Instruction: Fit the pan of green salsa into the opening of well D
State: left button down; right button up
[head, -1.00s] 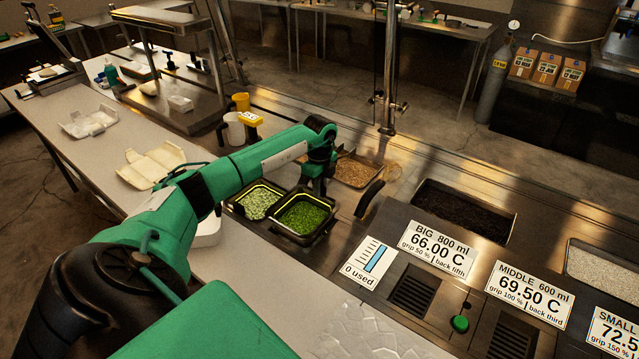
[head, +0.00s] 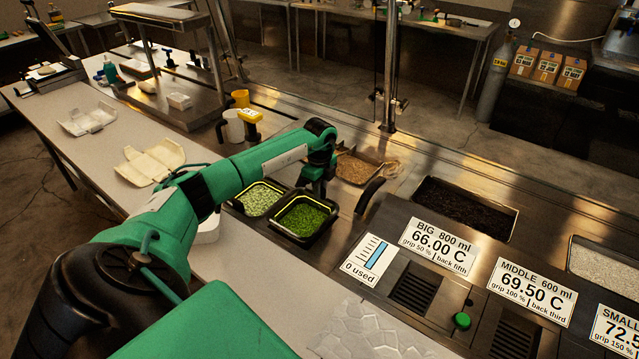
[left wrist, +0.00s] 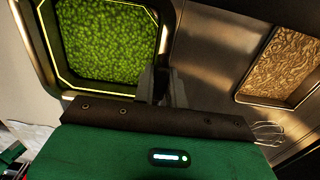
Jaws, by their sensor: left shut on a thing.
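The pan of green salsa (head: 303,218) is a dark square pan of bright green food at the counter's middle. In the left wrist view, the same pan (left wrist: 105,45) fills the upper left, with a yellow line around its inner edge. My left gripper (head: 319,190) is shut on the pan's far right rim; its fingers (left wrist: 158,88) show at that rim in the left wrist view. The pan looks nearly level, and I cannot tell whether it sits down in the opening. No well D marking is readable, and the opening's edges are hidden. My right gripper is not in view.
A pan of paler green food (head: 259,199) stands close on the left. A pan of brown food (head: 355,168) lies behind, and a dark curved handle (head: 370,196) rises to the right. A yellow-topped device (head: 249,116) stands behind the arm.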

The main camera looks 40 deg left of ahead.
pick_arm(q)
jog(key=shift+f+b, duration=1.1)
jog(key=shift+f, duration=0.8)
jog(key=c, duration=1.3)
grip_release()
jog(key=shift+c, duration=0.2)
jog(key=shift+r, duration=0.55)
notch_tip(320, 180, up, 12)
jog(key=b, duration=0.3)
jog(key=shift+f, duration=0.2)
jog(key=shift+r+b, duration=0.3)
jog(key=shift+r, duration=0.3)
